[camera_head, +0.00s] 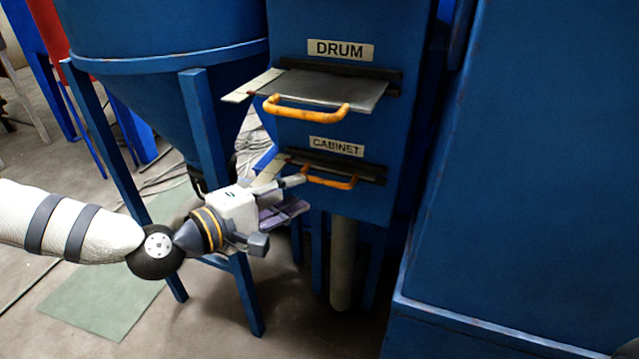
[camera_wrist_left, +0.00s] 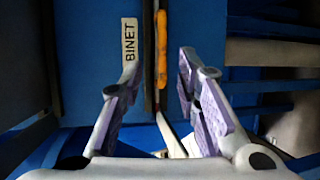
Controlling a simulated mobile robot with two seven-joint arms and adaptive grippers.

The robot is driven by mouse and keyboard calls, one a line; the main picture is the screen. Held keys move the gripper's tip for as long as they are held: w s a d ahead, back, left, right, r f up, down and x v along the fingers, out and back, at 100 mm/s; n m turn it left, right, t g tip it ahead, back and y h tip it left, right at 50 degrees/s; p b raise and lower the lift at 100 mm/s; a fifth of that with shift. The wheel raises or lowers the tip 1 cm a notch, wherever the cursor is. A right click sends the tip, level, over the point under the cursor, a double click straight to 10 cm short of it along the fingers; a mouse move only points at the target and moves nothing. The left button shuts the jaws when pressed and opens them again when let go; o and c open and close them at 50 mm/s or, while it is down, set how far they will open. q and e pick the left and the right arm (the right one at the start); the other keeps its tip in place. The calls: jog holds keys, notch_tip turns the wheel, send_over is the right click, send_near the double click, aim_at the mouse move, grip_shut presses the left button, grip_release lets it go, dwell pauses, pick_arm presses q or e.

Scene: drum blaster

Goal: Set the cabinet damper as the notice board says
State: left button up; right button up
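The cabinet damper is the lower slide under the CABINET label (camera_head: 336,146). Its orange handle (camera_head: 340,183) sits close to the blue housing, with little plate showing. My left gripper (camera_head: 298,195) is at the left end of this handle, with its purple-padded fingers apart. In the left wrist view the handle (camera_wrist_left: 161,48) lies ahead between the open fingertips (camera_wrist_left: 160,68); whether they touch it I cannot tell. Part of a pale strip (camera_head: 270,168) beside the slide is hidden by the gripper.
Above, the drum damper plate (camera_head: 330,88) sticks well out, with an orange handle (camera_head: 305,108) and a pale strip (camera_head: 252,86) on its left. A blue hopper leg (camera_head: 205,125) stands behind my left arm. A large blue housing (camera_head: 530,180) fills the right.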

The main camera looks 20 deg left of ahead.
aim_at(322, 183)
pick_arm(q)
jog(key=x, duration=0.8)
jog(key=shift+w+d+f+b, duration=0.15)
jog(key=shift+f+b, duration=0.05)
jog(key=shift+b, duration=0.1)
grip_shut()
